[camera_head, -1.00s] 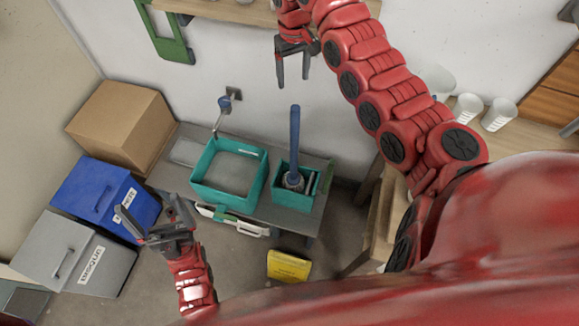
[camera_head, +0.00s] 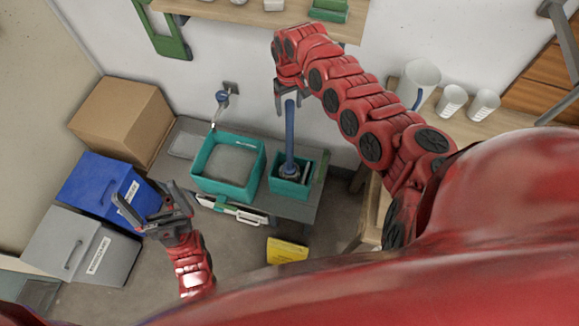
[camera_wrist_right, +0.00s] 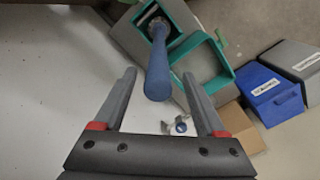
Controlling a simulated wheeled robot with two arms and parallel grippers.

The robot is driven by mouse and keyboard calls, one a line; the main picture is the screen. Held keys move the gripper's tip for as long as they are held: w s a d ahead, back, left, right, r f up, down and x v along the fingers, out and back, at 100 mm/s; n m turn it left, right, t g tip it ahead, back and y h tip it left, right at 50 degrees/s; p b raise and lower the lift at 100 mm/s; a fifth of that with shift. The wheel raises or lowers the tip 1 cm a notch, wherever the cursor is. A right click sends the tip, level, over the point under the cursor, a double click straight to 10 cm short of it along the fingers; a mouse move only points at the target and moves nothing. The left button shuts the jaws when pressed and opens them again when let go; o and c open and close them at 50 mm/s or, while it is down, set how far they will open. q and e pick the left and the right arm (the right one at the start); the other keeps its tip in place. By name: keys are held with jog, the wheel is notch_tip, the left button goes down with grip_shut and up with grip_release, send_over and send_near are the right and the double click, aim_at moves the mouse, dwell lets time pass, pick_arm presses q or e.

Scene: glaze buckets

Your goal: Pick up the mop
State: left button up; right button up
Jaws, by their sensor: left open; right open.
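The mop (camera_head: 290,138) has a blue handle and stands upright in a small teal bucket (camera_head: 291,187) on the grey bench. Its grey head shows at the bottom of the bucket. My right gripper (camera_head: 288,108) is open, with its fingers over the top of the handle in the head view. In the right wrist view, the blue handle (camera_wrist_right: 157,72) points toward the camera, between and just beyond the open fingertips of the right gripper (camera_wrist_right: 160,82). I see no contact. My left gripper (camera_head: 150,207) is open and empty, low on the left, away from the mop.
A larger teal basin (camera_head: 231,190) sits left of the small bucket, under a wall tap (camera_head: 221,99). A cardboard box (camera_head: 121,121), a blue bin (camera_head: 92,185) and a grey bin (camera_head: 62,242) stand left. A shelf (camera_head: 240,14) is above. A yellow sign (camera_head: 287,250) is on the floor.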

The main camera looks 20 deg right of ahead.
jog(key=shift+d+f, duration=0.15)
jog(key=shift+f, duration=1.45)
grip_shut()
